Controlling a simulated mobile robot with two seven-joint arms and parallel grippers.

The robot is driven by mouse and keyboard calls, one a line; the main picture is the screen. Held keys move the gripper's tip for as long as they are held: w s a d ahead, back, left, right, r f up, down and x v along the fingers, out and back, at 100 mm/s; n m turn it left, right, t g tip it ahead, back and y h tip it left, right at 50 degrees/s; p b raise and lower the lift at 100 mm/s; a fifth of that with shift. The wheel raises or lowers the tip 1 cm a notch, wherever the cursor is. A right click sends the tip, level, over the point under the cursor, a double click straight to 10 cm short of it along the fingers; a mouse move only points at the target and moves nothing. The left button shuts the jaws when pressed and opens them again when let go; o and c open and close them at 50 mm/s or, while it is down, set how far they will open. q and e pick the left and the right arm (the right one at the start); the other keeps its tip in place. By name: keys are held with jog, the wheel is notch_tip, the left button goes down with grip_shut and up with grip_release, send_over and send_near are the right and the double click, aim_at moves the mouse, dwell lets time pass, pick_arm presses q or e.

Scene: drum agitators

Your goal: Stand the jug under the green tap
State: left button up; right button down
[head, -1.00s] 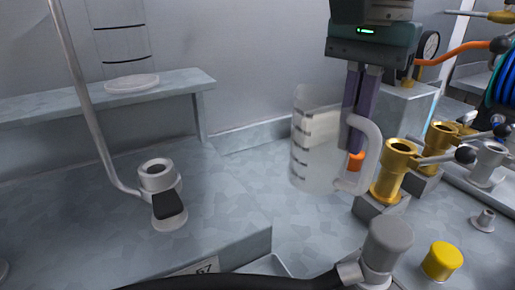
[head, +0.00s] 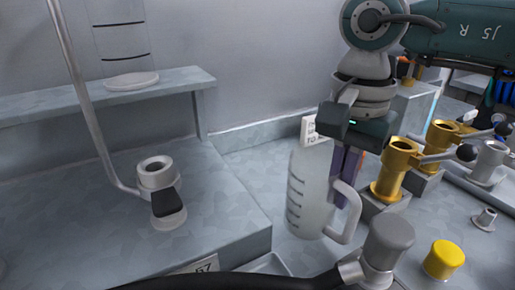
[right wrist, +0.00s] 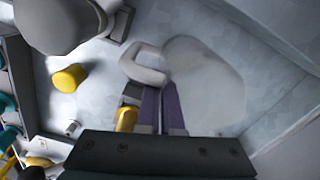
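The jug (head: 308,195) is translucent with dark graduation marks and a pale handle on its right, upright in the head view. I cannot make out a green tap in either view. My left gripper is not in view.
Brass fittings with levers (head: 392,172) stand close right of the jug. A grey-capped fitting (head: 388,242) and a yellow cap (head: 443,260) are in front. A raised grey block (head: 100,215) with a pipe and socket (head: 157,175) is at left.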

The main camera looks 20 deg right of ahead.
jog(key=c, duration=1.1)
grip_release()
